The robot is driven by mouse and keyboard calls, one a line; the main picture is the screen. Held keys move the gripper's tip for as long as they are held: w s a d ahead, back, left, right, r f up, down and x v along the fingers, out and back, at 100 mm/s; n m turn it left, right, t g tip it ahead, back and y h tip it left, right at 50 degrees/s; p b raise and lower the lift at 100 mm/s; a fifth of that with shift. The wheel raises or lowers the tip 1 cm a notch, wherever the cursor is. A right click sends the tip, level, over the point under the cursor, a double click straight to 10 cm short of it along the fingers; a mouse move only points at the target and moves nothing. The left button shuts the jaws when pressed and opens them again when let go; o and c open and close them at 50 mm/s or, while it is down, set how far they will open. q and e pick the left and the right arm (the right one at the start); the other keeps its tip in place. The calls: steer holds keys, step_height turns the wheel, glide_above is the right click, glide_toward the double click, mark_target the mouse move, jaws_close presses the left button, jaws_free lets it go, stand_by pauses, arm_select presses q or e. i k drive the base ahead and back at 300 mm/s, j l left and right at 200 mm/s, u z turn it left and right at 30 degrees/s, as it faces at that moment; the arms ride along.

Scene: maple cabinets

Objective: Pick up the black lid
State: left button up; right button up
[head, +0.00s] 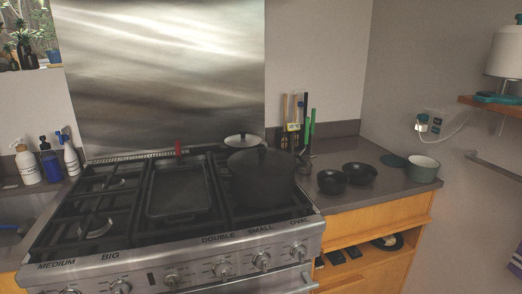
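A black lid (260,160) with a small knob on top appears to sit on a black pot (262,187) on the right side of the stove. The lid and pot are nearly the same colour, so the seam between them is hard to see. Behind them is a round piece of cookware with a pale rim (243,141), partly hidden by the pot. Neither of my grippers is in view.
Right of the stove, the counter (345,192) holds two black bowls (332,181), a green pot (423,168) and upright utensils (298,130). Bottles (49,160) stand at the left.

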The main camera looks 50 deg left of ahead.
mark_target(261, 162)
steer(key=i+u, duration=0.3)
steer(key=i, duration=0.25)
steer(key=i+l+u, duration=0.1)
steer(key=i+u, duration=0.25)
steer(key=i, duration=0.25)
steer(key=i+u, duration=0.15)
steer(key=u, duration=0.25)
steer(key=i+l+u, duration=0.1)
steer(key=u, duration=0.3)
steer(key=i+l+u, duration=0.1)
steer(key=u, duration=0.3)
steer(key=l+u, duration=0.25)
steer(key=u, duration=0.2)
steer(key=i, duration=0.05)
